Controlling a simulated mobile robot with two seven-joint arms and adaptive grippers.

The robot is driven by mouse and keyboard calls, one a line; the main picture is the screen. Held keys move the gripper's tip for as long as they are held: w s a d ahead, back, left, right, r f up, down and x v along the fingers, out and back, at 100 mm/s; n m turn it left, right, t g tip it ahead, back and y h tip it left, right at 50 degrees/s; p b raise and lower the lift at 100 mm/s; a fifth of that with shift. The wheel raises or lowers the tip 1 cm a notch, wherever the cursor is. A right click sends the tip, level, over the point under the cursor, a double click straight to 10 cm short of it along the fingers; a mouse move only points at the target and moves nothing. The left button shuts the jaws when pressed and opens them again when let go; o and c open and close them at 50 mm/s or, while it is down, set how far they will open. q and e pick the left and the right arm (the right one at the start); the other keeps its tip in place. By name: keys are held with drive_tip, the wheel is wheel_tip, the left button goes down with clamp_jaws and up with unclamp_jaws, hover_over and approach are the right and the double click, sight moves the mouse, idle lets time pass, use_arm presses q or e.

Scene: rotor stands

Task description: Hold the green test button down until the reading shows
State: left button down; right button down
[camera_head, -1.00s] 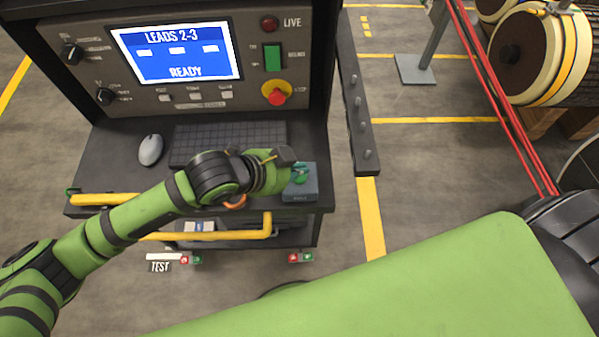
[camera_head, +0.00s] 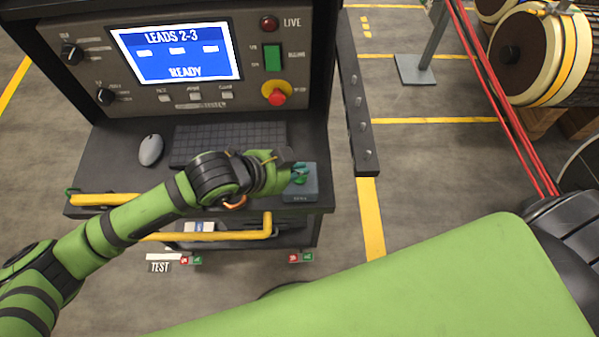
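The green test button (camera_head: 300,180) sits on a small grey-blue box at the right end of the console shelf. My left arm reaches in from the left, and its gripper (camera_head: 286,164) is over the box, at the button. The gripper's fingers are small and partly hidden by the wrist, so I cannot tell whether they are open or shut, or whether the button is pressed. My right gripper is out of view.
A keyboard (camera_head: 222,143) and a mouse (camera_head: 150,150) lie on the shelf. A red emergency knob (camera_head: 277,97) and a green switch (camera_head: 272,58) are on the panel. Yellow rails (camera_head: 215,235) run along the shelf front. Red cables (camera_head: 505,105) hang at the right.

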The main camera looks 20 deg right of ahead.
sight(298, 179)
use_arm(q)
drive_tip(key=shift+f, duration=0.35)
drive_tip(key=shift+f, duration=0.45)
idle(2.5)
drive_tip(key=shift+r, duration=0.15)
idle(0.3)
drive_tip(key=shift+r+p, duration=0.7)
drive_tip(key=shift+p, duration=0.05)
wheel_tip(298, 179, up, 5)
drive_tip(key=p, duration=0.5)
drive_tip(key=shift+r, duration=0.1)
idle(0.3)
